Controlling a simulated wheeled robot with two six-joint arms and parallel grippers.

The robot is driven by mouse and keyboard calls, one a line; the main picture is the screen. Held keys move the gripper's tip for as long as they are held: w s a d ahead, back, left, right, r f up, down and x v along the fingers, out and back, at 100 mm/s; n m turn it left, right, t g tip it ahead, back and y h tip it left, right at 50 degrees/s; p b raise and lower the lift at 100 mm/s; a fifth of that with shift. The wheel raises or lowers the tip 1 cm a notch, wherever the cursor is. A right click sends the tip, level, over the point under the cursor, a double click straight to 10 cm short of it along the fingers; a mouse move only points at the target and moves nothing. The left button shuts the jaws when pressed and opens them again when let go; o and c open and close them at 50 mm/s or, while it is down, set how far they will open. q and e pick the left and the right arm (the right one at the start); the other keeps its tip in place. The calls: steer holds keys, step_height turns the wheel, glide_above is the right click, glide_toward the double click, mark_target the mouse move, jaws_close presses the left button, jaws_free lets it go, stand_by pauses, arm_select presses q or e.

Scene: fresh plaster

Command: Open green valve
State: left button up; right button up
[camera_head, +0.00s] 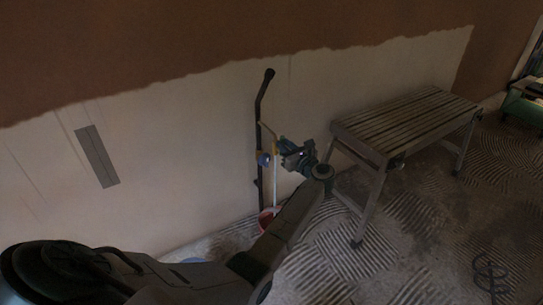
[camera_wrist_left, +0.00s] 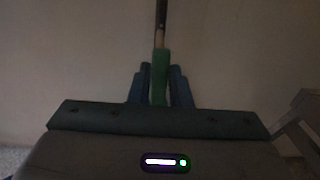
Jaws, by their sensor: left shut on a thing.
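The green valve handle (camera_wrist_left: 159,78) stands upright in the left wrist view, between the two blue fingers of my left gripper (camera_wrist_left: 160,85). The fingers are shut on it, one on each side. In the head view my left gripper (camera_head: 285,148) is at the wall beside the pipes, and its fingers hide the green handle there. A dark pipe (camera_head: 259,115) runs down the wall just left of the gripper. A round blue fitting (camera_head: 263,159) sits on the pipework. My right gripper is not in view.
A slatted wooden bench (camera_head: 405,118) stands to the right of my left arm. A red bucket (camera_head: 267,222) is on the floor below the pipes. A grey plate (camera_head: 97,156) is on the wall at left. The ridged floor in front of the bench is mostly clear.

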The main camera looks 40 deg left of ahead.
arm_select(q)
steer(key=o, duration=0.8)
steer(key=shift+d, duration=0.1)
steer(key=v, duration=1.1)
steer(key=shift+s+d, duration=0.2)
steer(key=shift+d, duration=0.15)
